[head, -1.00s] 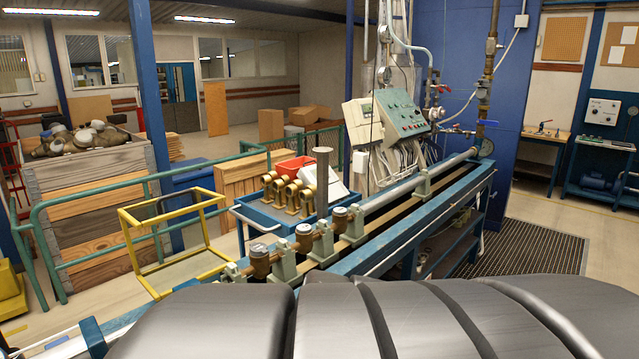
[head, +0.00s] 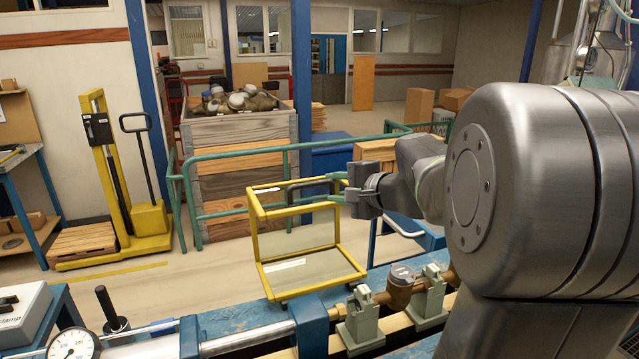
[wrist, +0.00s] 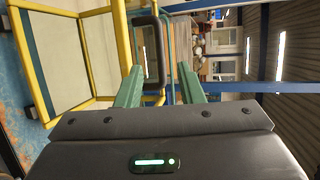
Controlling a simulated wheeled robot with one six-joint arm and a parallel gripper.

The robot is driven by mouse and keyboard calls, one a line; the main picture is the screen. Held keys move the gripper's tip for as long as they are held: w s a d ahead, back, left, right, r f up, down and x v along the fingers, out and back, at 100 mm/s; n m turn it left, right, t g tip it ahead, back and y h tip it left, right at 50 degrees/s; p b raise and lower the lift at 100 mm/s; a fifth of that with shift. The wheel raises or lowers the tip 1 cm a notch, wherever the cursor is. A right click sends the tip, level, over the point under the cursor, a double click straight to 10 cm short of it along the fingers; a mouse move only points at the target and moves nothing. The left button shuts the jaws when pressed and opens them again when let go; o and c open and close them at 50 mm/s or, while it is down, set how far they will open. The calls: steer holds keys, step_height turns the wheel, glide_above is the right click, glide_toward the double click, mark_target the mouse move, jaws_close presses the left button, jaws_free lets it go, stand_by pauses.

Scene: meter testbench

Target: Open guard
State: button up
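The guard (head: 258,228) is a yellow frame with clear panels, standing at the back edge of the blue bench (head: 238,318). A dark loop handle (head: 308,189) sits on its upper bar. My gripper (head: 342,192) is at the right end of this handle in the head view. In the wrist view my gripper (wrist: 160,75) has its two green fingers apart, and the dark handle (wrist: 153,50) shows between them. Contact with the handle cannot be told. The guard's yellow frame (wrist: 75,109) fills the left of the wrist view.
A brass meter (head: 400,285) sits in the pipe line on the bench, with a round gauge (head: 72,345) at front left. A green railing (head: 235,152) and a wooden crate (head: 240,130) stand behind the guard. A yellow stacker (head: 110,175) stands at left.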

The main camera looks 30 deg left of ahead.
mark_target(308, 186)
steer(key=p+x, duration=0.2)
steer(key=x, duration=0.9)
steer(key=shift+w+a+f, duration=0.15)
steer(key=shift+f, duration=0.05)
jaws_close()
